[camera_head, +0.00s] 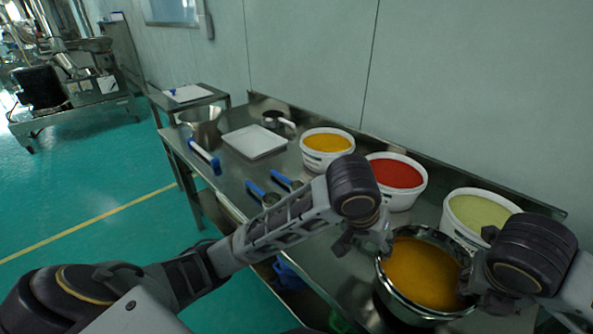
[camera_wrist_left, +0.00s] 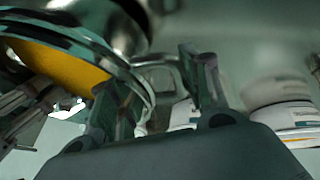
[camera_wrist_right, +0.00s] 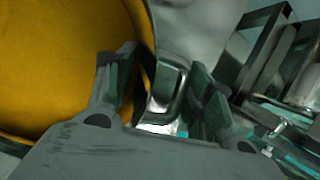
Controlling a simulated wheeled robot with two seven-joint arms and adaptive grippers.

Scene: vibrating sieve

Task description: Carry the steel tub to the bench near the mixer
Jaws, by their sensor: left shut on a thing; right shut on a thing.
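The steel tub (camera_head: 384,287) holds orange-yellow powder and is at the lower right of the head view, at the near end of the steel bench. My left gripper (camera_head: 378,243) is shut on the tub's handle at its left side; the handle (camera_wrist_left: 155,62) shows between the fingers in the left wrist view. My right gripper (camera_head: 478,283) is shut on the handle at the right side; that handle (camera_wrist_right: 168,95) shows between the fingers in the right wrist view. The tub looks about level. I cannot tell whether its base touches the bench. The mixer is not clearly identifiable.
Along the steel bench (camera_head: 225,176) stand white buckets of orange (camera_head: 327,142), red (camera_head: 396,174) and pale green (camera_head: 480,212) powder. A white tray (camera_head: 254,141), a steel pot (camera_head: 203,127) and blue-handled tools (camera_head: 262,193) lie further left. A machine (camera_head: 75,85) stands at the far left; green floor is open.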

